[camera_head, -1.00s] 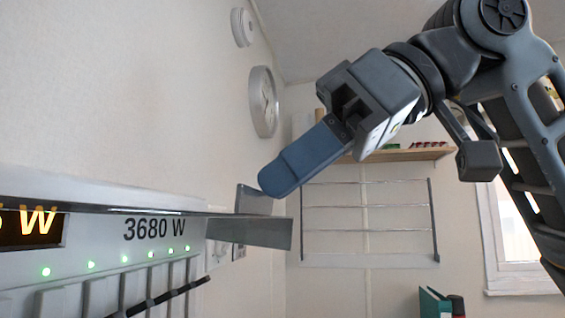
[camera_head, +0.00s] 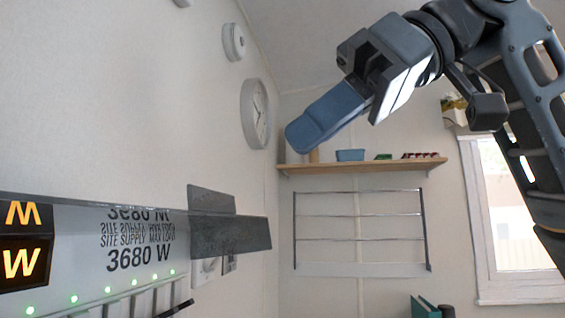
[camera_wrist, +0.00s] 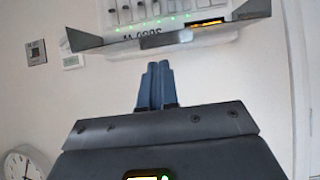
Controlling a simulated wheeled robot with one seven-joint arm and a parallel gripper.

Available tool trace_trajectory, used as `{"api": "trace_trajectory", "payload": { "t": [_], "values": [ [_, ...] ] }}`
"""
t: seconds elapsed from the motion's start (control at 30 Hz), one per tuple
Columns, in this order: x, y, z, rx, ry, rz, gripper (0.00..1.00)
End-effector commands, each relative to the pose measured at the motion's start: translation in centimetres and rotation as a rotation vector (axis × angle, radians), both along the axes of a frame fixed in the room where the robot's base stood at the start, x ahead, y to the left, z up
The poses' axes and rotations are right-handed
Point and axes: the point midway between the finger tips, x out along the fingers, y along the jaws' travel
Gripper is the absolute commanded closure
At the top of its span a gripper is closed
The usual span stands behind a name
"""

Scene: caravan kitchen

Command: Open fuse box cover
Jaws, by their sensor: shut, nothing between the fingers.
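The fuse box (camera_head: 85,270) is on the left wall in the head view, with a "3680 W" label, amber digits and green lights. Its cover (camera_head: 230,232) is a grey plate standing out from the box, seen nearly edge-on. A mirrored label shows above the real one, so the cover seems raised; its exact angle is hard to tell. My gripper (camera_head: 303,138) is shut and empty, above and right of the cover's end, apart from it. In the wrist view my gripper (camera_wrist: 157,72) points toward the fuse box (camera_wrist: 185,15), below the cover (camera_wrist: 165,38).
A wooden shelf (camera_head: 360,167) with small items and a wire rack (camera_head: 358,230) are on the far wall. A window (camera_head: 510,220) is at right. Free air surrounds my gripper.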

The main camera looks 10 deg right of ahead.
Motion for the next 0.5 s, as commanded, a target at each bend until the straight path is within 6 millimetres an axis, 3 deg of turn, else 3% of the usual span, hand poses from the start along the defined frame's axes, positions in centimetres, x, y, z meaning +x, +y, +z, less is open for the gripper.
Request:
{"api": "trace_trajectory", "payload": {
  "t": [0.2,0.5],
  "values": [
    [-0.8,-2.4,2.0,0.001,-0.001,-0.002,1.00],
    [-1.1,-3.1,2.7,0.000,0.001,0.001,1.00]
  ]
}}
